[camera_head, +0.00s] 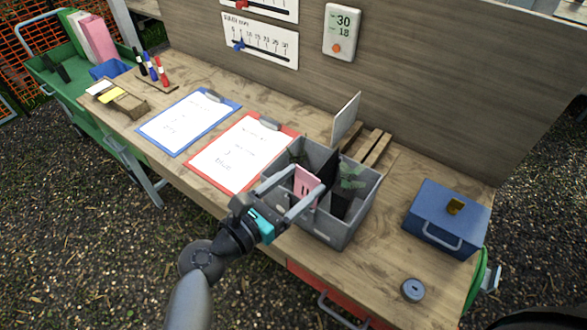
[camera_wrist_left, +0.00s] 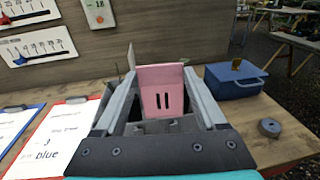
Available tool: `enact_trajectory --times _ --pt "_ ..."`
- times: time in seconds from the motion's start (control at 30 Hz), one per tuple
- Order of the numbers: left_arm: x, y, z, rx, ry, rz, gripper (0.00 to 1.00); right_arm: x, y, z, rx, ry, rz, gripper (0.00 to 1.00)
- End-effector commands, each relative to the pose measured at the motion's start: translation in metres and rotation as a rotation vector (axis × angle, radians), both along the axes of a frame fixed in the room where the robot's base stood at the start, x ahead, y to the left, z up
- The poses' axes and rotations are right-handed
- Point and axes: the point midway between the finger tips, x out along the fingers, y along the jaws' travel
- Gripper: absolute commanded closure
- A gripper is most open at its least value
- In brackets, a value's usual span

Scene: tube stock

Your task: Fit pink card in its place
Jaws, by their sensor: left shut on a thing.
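The pink card (camera_head: 306,187) has two dark slots and stands roughly upright at the grey bin (camera_head: 334,231) on the table. In the left wrist view the pink card (camera_wrist_left: 160,88) is between the fingers of my left gripper (camera_wrist_left: 162,100). My left gripper (camera_head: 290,188) is shut on the card, its fingers reaching over the near left side of the bin. The card's lower edge is hidden by the bin wall. Black dividers (camera_head: 326,169) and a dark item with green stand inside the bin. My right gripper is not in view.
Red (camera_head: 285,131) and blue (camera_head: 236,106) clipboards lie left of the bin. A blue box (camera_head: 448,218) and a grey round disc (camera_head: 412,290) are to the right. A wooden rack with a white card (camera_head: 346,117) stands behind. The back panel (camera_head: 420,90) bounds the table.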

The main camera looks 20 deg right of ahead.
Motion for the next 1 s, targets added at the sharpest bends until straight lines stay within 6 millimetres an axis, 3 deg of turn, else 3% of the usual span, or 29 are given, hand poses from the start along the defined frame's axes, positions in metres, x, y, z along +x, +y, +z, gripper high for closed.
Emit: enact_trajectory --times 0.27,0.63,1.0 --pt "0.012 0.005 0.004 -0.055 -0.040 0.113 0.78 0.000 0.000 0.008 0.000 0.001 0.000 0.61" --pt "0.013 0.006 -0.015 -0.056 -0.044 0.119 0.78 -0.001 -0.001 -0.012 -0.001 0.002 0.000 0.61" --pt "0.013 0.005 -0.014 -0.056 -0.044 0.118 0.78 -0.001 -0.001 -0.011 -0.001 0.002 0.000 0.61"
